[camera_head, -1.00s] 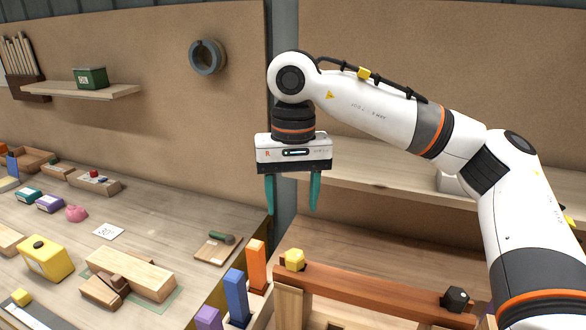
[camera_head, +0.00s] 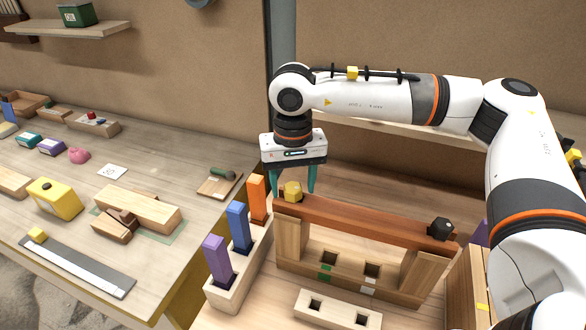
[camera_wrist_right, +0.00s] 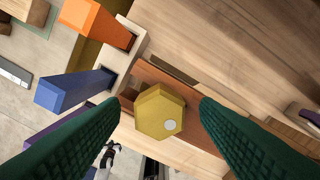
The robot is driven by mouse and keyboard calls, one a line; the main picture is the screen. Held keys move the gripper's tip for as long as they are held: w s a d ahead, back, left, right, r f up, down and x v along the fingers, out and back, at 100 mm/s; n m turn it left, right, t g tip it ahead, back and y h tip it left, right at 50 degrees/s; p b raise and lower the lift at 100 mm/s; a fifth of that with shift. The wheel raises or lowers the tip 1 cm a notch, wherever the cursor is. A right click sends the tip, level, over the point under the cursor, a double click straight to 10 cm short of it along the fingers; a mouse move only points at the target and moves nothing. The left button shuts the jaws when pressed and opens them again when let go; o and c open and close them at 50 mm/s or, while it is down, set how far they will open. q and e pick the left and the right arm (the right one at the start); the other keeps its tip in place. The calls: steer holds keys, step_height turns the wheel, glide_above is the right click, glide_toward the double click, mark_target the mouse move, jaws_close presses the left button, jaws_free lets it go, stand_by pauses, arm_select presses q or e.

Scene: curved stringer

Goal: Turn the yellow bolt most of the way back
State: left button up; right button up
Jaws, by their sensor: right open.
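The yellow bolt (camera_head: 292,191) has a hexagonal head and stands at the left end of a reddish-brown beam (camera_head: 365,222). My right gripper (camera_head: 293,194) is open and points down, with its green fingers on either side of the bolt head. In the right wrist view the bolt (camera_wrist_right: 159,112) lies between the two fingertips (camera_wrist_right: 158,108), with a gap on each side. A pale dot marks one corner of its top face. A black bolt (camera_head: 439,229) stands at the beam's right end. My left gripper is not in view.
Orange (camera_head: 257,198), blue (camera_head: 238,224) and purple (camera_head: 216,258) pegs stand in a wooden holder left of the beam. A block with square holes (camera_head: 338,309) lies in front. The left bench (camera_head: 150,180) carries a yellow box (camera_head: 54,199) and wooden blocks (camera_head: 138,208).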

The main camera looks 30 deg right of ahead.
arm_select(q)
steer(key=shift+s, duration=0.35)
arm_select(e)
steer(key=shift+c, duration=0.6)
steer(key=c, duration=1.1)
steer(key=shift+o, duration=0.2)
steer(key=n+b, duration=0.1)
steer(key=n, duration=0.2)
steer(key=shift+f, duration=0.1)
steer(key=n+b, duration=0.1)
steer(key=n, duration=0.2)
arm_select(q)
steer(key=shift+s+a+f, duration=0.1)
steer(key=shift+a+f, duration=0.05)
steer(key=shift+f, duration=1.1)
arm_select(e)
steer(key=shift+r+n, duration=0.3)
steer(key=shift+n, duration=0.7)
arm_select(q)
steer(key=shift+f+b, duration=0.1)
steer(key=shift+b, duration=0.2)
arm_select(e)
steer(key=shift+w, duration=0.1)
